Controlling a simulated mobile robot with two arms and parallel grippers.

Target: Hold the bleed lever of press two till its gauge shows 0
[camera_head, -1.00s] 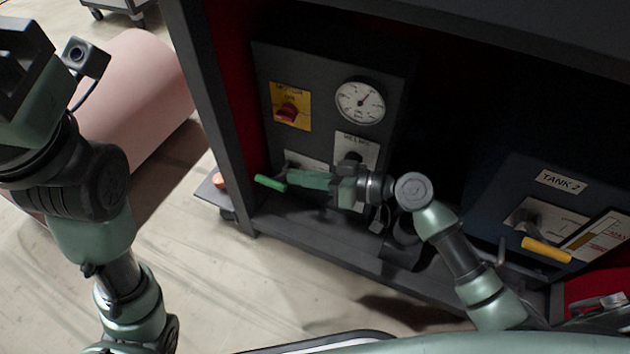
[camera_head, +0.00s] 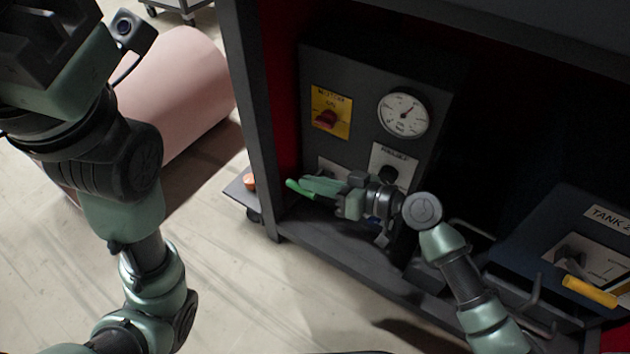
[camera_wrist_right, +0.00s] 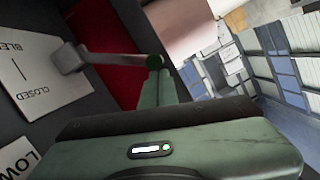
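The round white gauge (camera_head: 404,112) is on a dark panel inside the cabinet in the head view. Its needle points to the upper right; its numbers are too small to read. In the right wrist view the lever (camera_wrist_right: 110,59) runs from a plate (camera_wrist_right: 42,73) marked CLOSED to the fingertips. My right gripper (camera_head: 322,186) is at the lever, its fingers close together; whether they clasp it or only touch it is unclear. My left gripper (camera_head: 40,40) is raised at the upper left, partly cut off.
A dark blue TANK 2 box (camera_head: 560,225) with a yellow handle (camera_head: 590,291) is at right. The cabinet post (camera_head: 250,120) stands left of the panel. A pink cylinder (camera_head: 180,90) lies on the floor.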

